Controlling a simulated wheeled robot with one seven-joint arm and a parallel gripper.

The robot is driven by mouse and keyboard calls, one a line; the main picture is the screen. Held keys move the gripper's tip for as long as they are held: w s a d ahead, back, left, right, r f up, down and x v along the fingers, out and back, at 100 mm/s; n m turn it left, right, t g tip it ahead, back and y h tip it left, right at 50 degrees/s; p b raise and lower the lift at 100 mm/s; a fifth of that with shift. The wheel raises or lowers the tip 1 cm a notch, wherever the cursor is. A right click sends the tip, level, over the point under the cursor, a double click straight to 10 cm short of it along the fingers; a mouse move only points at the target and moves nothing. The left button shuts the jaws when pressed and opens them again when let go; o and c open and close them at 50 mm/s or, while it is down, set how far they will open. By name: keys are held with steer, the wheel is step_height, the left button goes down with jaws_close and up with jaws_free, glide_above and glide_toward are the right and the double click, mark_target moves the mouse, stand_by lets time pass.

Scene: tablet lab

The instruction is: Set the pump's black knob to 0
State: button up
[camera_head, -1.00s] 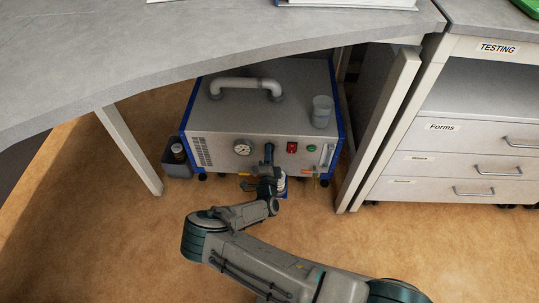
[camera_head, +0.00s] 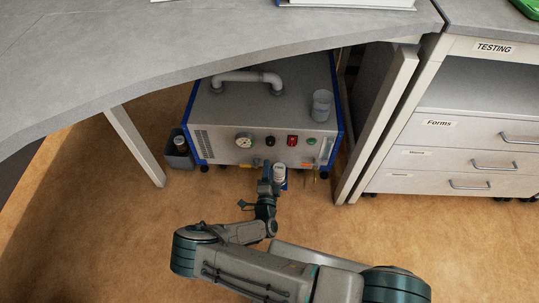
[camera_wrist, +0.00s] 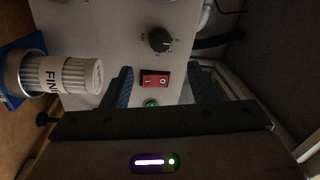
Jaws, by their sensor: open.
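The pump (camera_head: 225,110) is a grey box with blue edges under the table. Its black knob (camera_head: 270,141) sits on the front panel, left of the red switch, and also shows in the wrist view (camera_wrist: 159,40). Small markings surround the knob, but I cannot surely read its setting. My gripper (camera_head: 267,182) is in front of the pump, below the knob and apart from it. In the wrist view my gripper (camera_wrist: 158,86) is open, its two fingers on either side of the red switch (camera_wrist: 154,80) in the picture, with nothing held.
A white ribbed filter cup (camera_wrist: 75,76) stands close beside my gripper at the pump's front, also in the head view (camera_head: 279,173). A gauge (camera_head: 244,140) is left of the knob. The table (camera_head: 200,50) overhangs, and its legs (camera_head: 135,145) flank the pump.

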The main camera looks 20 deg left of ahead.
steer(key=v, duration=0.3)
steer(key=shift+s+d, duration=0.1)
steer(key=shift+s, duration=0.3)
